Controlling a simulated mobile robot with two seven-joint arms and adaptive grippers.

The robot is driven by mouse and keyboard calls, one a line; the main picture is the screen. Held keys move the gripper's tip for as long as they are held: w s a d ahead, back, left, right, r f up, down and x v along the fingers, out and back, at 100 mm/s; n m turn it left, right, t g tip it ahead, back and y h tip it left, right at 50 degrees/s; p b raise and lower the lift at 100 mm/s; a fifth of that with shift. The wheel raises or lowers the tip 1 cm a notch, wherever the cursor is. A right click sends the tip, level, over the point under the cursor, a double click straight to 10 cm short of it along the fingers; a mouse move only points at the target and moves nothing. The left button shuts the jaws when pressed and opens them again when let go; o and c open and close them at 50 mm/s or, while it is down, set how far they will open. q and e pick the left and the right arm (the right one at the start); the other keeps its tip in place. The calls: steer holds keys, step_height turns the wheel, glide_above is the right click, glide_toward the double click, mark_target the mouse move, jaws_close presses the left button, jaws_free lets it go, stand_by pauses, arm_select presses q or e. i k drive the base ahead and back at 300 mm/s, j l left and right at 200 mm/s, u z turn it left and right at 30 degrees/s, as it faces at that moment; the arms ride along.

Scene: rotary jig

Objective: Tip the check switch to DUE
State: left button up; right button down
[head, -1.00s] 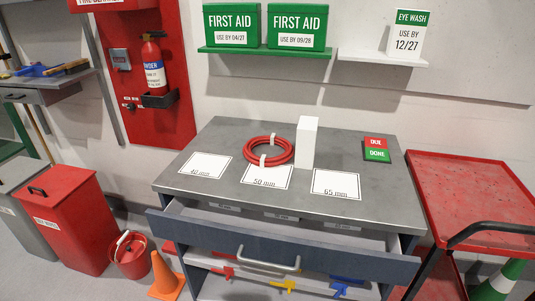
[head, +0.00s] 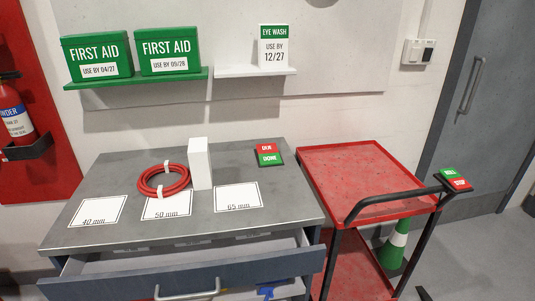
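The check switch (head: 268,155) is a small two-part rocker at the back right of the grey worktop (head: 235,160). Its far half is red and reads DUE. Its near half is green and reads DONE. I cannot tell for sure which half is pressed down. Nothing touches the switch. Neither of my grippers shows in the head view.
A white block (head: 200,163) and a red hose coil (head: 163,181) stand left of the switch. An open drawer (head: 185,280) juts out in front. A red trolley (head: 365,185) stands at the right, with a green-and-red switch (head: 455,179) on its handle.

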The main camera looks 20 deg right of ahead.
mark_target(269, 154)
steer(key=i+j, duration=0.4)
steer(key=i, duration=0.2)
steer(key=i+j, duration=0.45)
steer(key=i, duration=0.2)
steer(key=z, duration=2.15)
